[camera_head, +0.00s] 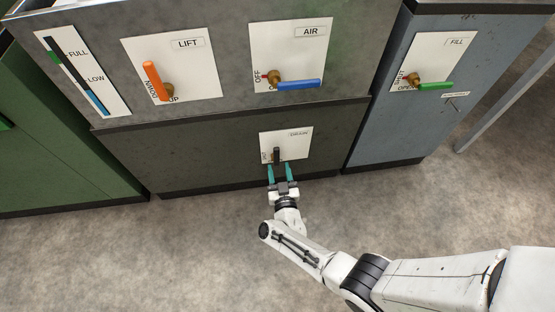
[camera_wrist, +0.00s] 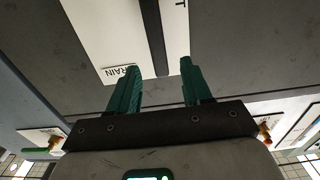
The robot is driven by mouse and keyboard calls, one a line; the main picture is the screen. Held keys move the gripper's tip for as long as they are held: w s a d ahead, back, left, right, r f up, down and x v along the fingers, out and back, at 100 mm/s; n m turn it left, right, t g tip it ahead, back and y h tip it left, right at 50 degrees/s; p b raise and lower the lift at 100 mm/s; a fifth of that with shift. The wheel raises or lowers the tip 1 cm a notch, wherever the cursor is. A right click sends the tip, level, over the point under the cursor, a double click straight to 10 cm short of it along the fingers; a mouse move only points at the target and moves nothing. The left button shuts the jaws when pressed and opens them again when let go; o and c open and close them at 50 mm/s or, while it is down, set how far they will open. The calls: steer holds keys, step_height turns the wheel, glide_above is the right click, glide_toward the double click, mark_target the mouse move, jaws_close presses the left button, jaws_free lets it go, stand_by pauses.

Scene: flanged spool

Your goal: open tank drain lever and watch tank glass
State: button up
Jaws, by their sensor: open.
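The drain plate (camera_head: 298,140) is a white panel low on the dark cabinet, with a black drain lever (camera_head: 277,155) standing roughly upright on it. In the wrist view the lever (camera_wrist: 153,38) is a dark bar running between the lines of my two fingers. My gripper (camera_head: 279,168) has teal fingers, open, just below and in front of the lever; I cannot tell whether they touch it. The fingers also show in the wrist view (camera_wrist: 161,70). The tank glass (camera_head: 83,76) is a tall dark strip at upper left marked FULL and LOW, with blue showing at its bottom, below LOW.
Above are an orange LIFT lever (camera_head: 155,80) and a blue AIR lever (camera_head: 299,85). A green FILL lever (camera_head: 436,86) is on the blue-grey cabinet at right. A green cabinet (camera_head: 60,150) stands at left. The floor in front (camera_head: 130,250) is clear.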

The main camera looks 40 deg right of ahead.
steer(key=p+v, duration=0.1)
steer(key=v, duration=0.5)
steer(key=shift+s, duration=0.15)
stand_by(0.3)
steer(key=w+a+r+n+g+y, duration=0.2)
steer(key=a+n+y, duration=0.2)
steer(key=a+y, duration=0.25)
steer(key=w+a+r+n+g+y, duration=0.1)
steer(key=a+r+n+y, duration=0.2)
steer(key=a+y, duration=0.3)
steer(key=s+d+r+g+h, duration=0.1)
steer(key=s+d+r+g, duration=0.3)
steer(key=s, duration=0.4)
steer(key=s+d+r+g+h, duration=0.1)
steer(key=s+d+r+g, duration=0.25)
steer(key=s, duration=0.35)
steer(key=s+d+r+g+h, duration=0.1)
steer(key=s+d+r+g, duration=0.25)
steer(key=s, duration=0.45)
step_height(320, 180, up, 22)
steer(key=p, duration=2.1)
steer(key=shift+a+m+p, duration=0.2)
steer(key=shift+m+p, duration=0.15)
steer(key=shift+m, duration=0.05)
steer(key=shift+s+f, duration=0.1)
steer(key=shift+f, duration=0.05)
